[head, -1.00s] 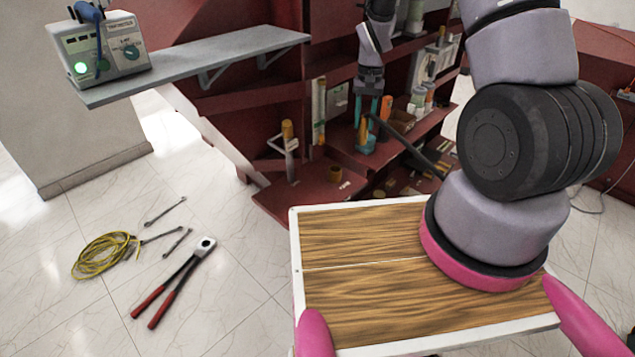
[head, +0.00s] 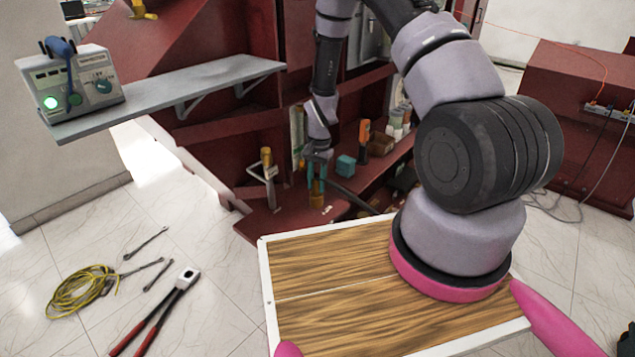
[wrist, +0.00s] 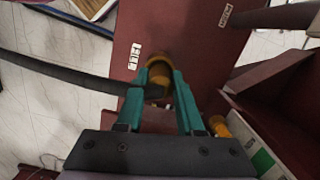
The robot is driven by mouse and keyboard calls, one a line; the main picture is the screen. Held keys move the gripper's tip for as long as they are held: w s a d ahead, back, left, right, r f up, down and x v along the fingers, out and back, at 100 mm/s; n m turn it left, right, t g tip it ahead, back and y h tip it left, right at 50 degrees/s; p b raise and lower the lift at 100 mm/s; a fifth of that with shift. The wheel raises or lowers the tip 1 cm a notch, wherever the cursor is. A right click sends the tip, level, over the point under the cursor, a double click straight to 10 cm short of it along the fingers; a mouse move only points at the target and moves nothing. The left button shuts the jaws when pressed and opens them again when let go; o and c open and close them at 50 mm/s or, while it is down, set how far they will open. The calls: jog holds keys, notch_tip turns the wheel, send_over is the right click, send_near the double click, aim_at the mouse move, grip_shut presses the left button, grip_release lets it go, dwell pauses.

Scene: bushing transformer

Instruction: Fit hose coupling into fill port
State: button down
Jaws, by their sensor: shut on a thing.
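My gripper (head: 316,184) is low over the red lower ledge in the head view. In the wrist view its teal fingers (wrist: 164,106) are shut on the hose coupling (wrist: 160,78), an orange piece with a dark end. A black hose (wrist: 60,75) runs from it to the left; the hose also shows in the head view (head: 352,196). The fill port (wrist: 158,60), an orange ring on the red ledge, is right at the coupling's far end. In the head view the port (head: 317,202) is directly below the fingertips. I cannot tell whether the coupling is inside the ring.
An orange-topped post with a pale pipe (head: 266,172) stands left of the gripper. A teal block (head: 345,166) and other small items stand on the ledge to the right. A grey shelf (head: 160,98) holds a tester (head: 72,85). Cable and tools lie on the floor.

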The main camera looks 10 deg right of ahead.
jog(key=c, duration=0.5)
grip_release()
jog(key=shift+f, duration=0.1)
jog(key=shift+c, duration=0.2)
jog(key=s+d+r+n+t, duration=0.1)
jog(key=s+d+r+t, duration=0.1)
jog(key=r, duration=1.7)
jog(key=s+d+r+n+t, duration=0.1)
jog(key=s+d+r+t, duration=0.1)
jog(key=r, duration=1.6)
jog(key=s+d+r+n+t+y, duration=0.1)
jog(key=s+r+t, duration=0.3)
jog(key=s+r, duration=1)
jog(key=s+n, duration=0.1)
jog(key=s, duration=0.3)
jog(key=shift+s+d+r, duration=0.15)
jog(key=shift+d+r, duration=0.2)
